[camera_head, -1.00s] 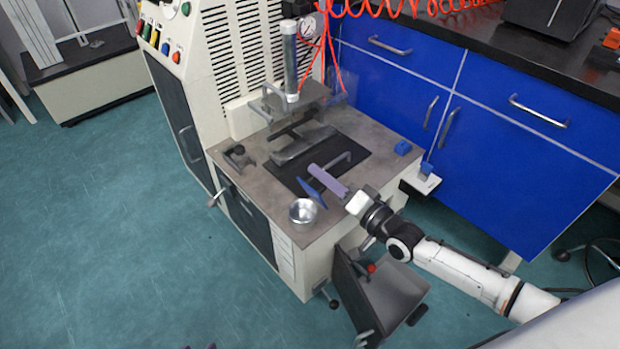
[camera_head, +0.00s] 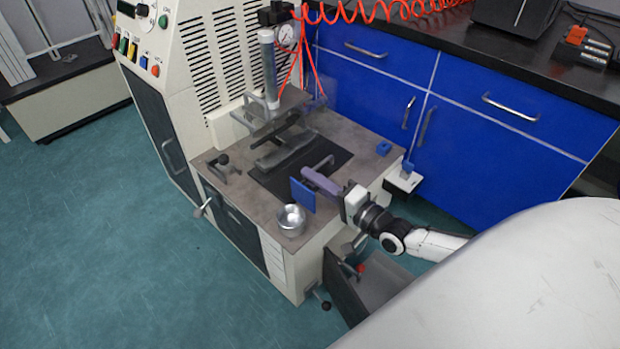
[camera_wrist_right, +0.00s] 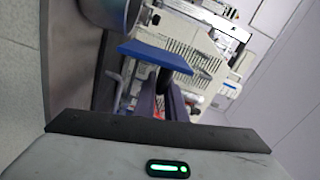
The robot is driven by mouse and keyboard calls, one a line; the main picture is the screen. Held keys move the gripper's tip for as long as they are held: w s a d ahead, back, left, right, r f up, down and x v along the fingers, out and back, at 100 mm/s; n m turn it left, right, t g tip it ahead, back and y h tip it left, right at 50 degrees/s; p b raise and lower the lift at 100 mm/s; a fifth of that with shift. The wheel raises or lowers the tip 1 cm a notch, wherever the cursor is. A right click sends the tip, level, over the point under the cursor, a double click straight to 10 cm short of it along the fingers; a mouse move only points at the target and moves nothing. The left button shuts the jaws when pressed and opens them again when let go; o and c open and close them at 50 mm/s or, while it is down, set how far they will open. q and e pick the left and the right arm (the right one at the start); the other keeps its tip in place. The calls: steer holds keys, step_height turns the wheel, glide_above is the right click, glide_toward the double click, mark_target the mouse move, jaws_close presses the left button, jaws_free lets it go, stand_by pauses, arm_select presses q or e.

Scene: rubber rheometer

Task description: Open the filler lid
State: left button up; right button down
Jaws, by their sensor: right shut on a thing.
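My right gripper (camera_head: 309,176) reaches in from the right over the machine's table, with long purple fingers. It is shut on a flat blue plate (camera_head: 302,196), which stands nearly upright at the fingertips. In the right wrist view the blue plate (camera_wrist_right: 155,55) crosses the ends of the two fingers (camera_wrist_right: 162,90). A round silver cup (camera_head: 291,220) sits on the table's front corner, just below the plate. I cannot tell which part is the filler lid. My left gripper is not in view.
A grey bar handle (camera_head: 320,164) rises from the black mat (camera_head: 268,183) behind my fingers. The press column (camera_head: 268,70) stands at the back.

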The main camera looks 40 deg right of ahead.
steer(key=shift+d+f, duration=0.1)
steer(key=shift+f, duration=0.1)
steer(key=c, duration=1.8)
jaws_free()
steer(key=shift+c, duration=0.2)
steer(key=s+d+p, duration=0.1)
steer(key=s+p, duration=0.1)
steer(key=s, duration=0.8)
steer(key=shift+d, duration=0.4)
steer(key=shift+s+r, duration=0.1)
